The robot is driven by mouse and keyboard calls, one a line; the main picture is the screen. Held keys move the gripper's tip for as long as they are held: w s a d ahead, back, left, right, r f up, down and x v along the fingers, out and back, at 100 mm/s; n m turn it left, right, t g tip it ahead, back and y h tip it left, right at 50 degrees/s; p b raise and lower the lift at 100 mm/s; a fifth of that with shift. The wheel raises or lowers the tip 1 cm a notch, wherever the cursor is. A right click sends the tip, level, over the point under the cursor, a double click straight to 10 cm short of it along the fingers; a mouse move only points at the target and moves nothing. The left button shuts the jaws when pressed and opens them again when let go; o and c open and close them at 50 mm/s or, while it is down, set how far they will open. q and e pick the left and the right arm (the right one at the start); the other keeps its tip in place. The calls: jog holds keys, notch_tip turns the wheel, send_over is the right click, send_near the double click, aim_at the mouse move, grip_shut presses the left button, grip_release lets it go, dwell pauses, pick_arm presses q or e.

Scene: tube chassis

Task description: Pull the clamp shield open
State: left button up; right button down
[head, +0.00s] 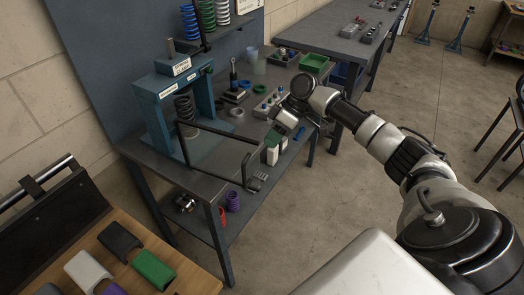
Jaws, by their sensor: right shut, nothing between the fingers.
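The clamp shield (216,133) is a clear panel in a black frame. It stands upright on the workbench, at the front of a blue press (160,118) that holds a coil spring (184,108). I cannot tell how far it is swung from the press. My right gripper (272,155) is to the right of the shield's near upright, above the bench's right edge. It is shut and empty, and looks apart from the frame, though the gap is hard to judge. My left gripper is out of view.
On the bench behind the gripper are a grey block with pegs (268,104), a green tray (314,62) and small rings. A wooden-topped table (190,281) with coloured covers stands at lower left. The floor (335,200) right of the bench is clear.

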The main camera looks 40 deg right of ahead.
jog(key=a, duration=0.1)
jog(key=s+a+f+p, duration=0.1)
jog(key=a, duration=0.1)
jog(key=s+a+p, duration=0.1)
jog(key=shift+a+f, duration=0.4)
jog(key=shift+w, duration=0.1)
jog(key=shift+f, duration=0.1)
jog(key=shift+p, duration=0.3)
